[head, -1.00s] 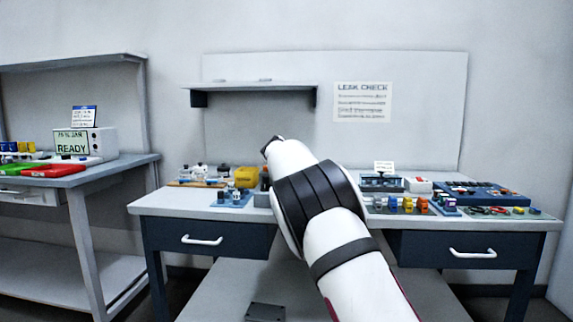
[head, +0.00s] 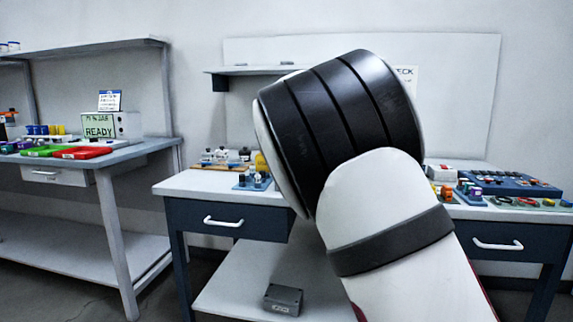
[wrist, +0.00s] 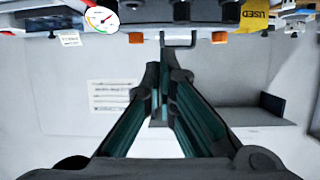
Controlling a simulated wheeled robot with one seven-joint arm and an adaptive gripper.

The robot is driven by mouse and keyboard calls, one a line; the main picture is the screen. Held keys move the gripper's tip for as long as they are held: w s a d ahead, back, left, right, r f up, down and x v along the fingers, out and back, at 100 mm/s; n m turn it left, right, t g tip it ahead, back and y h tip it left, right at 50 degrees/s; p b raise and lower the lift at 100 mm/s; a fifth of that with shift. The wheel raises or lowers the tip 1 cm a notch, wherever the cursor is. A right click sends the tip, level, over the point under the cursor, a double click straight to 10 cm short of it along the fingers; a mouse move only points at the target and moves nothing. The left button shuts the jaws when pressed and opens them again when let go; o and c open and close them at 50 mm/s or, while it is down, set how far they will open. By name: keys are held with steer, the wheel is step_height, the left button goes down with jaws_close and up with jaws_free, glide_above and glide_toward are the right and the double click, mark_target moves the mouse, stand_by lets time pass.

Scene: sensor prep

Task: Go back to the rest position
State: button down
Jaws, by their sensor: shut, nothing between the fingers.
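My gripper (wrist: 162,85) shows in the wrist view, its two dark fingers drawn together with nothing between them. It points toward the upper part of that view, where the bench items appear upside down. In the head view my white and black arm fills the middle and hides part of the workbench (head: 215,188); the gripper itself is hidden there. A round pressure gauge (wrist: 101,17) and a yellow USED container (wrist: 252,14) lie beyond the fingertips in the wrist view, apart from them.
A blue tray (head: 515,185) with small parts sits on the bench at right. At left, another bench holds a green tray (head: 48,151), a red tray (head: 82,153) and a READY box (head: 98,127). A grey box (head: 283,299) lies on the lower shelf. A wall shelf (head: 240,71) is behind.

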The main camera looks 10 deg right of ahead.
steer(key=s+d+f+m+g, duration=0.1)
steer(key=s+d+f+g, duration=0.15)
steer(key=s, duration=0.35)
steer(key=s+d+f+g+y, duration=0.1)
steer(key=s+d, duration=0.3)
steer(key=s, duration=0.3)
steer(key=s+d+f+m+g, duration=0.1)
steer(key=s+d+f+g, duration=0.15)
steer(key=s, duration=0.35)
steer(key=s+a+f+n+g+y, duration=0.1)
steer(key=s+a+f+n+g, duration=0.15)
steer(key=s, duration=1.35)
steer(key=s+a+f+n+g+y, duration=0.15)
steer(key=s+f, duration=0.25)
steer(key=s, duration=1.1)
steer(key=s+a+f+n+g+y, duration=0.1)
steer(key=s+a+f+n+g, duration=0.2)
steer(key=s, duration=1.3)
step_height(320, 180, up, 34)
steer(key=t+p, duration=0.4)
steer(key=p, duration=2.9)
steer(key=shift+w+m, duration=0.15)
steer(key=shift+m, duration=0.25)
